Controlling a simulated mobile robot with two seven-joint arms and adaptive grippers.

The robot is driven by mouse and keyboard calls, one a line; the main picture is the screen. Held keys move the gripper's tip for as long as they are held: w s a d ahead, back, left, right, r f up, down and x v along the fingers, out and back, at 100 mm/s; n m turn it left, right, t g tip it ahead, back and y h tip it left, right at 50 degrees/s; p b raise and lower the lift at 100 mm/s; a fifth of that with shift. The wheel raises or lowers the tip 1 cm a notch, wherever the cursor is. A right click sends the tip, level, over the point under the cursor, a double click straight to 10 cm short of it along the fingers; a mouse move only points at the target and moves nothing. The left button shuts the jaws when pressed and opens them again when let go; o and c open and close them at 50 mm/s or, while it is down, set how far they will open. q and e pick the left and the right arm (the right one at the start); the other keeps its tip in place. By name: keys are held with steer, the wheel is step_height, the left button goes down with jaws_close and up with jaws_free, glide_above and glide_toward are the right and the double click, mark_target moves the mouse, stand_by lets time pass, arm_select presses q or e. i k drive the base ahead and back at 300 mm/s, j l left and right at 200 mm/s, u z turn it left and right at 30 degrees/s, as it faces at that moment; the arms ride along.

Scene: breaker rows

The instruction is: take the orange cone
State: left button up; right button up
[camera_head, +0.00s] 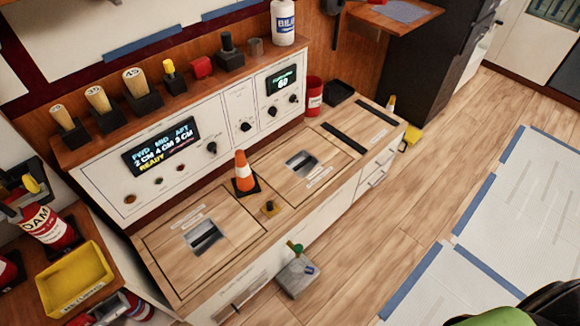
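The orange cone (242,170) has a white band and a square black base. It stands upright on the wooden bench top (225,220), between two panels with dark slots, in front of the white control panel (110,180). Nothing touches its upper part. I cannot make out either gripper in this view.
Wooden-handled tools, a red block and a white bottle (284,22) line the shelf behind. A yellow tray (75,277) is at lower left. A grey block (297,275) is at the bench's front. Floor at right is open.

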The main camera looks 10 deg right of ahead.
mark_target(245, 183)
steer(key=i+l+z, duration=0.1)
steer(key=l, duration=0.4)
steer(key=l+z, duration=0.15)
steer(key=l, duration=0.4)
steer(key=i+l+z, duration=0.1)
steer(key=l, duration=0.4)
steer(key=i, duration=0.1)
